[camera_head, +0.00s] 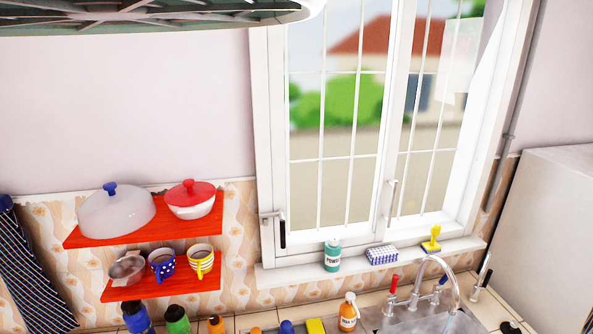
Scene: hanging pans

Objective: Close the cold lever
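A curved chrome faucet (433,261) stands at the sink, low in the right half of the head view. A lever with a blue part (441,283), which looks like the cold lever, is to the right of the faucet's base. A lever with a red top (393,284) is to the left. A pale bluish stream (455,298), apparently water, hangs from the spout's end. The levers' exact angles are too small to tell. My gripper is not in view.
The metal sink (407,318) is cut off at the bottom edge. An orange bottle (348,311) stands left of it. A black-topped stick-like item (483,272) stands right of the faucet. The windowsill (300,277) behind holds a green bottle (332,255) and sponges.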

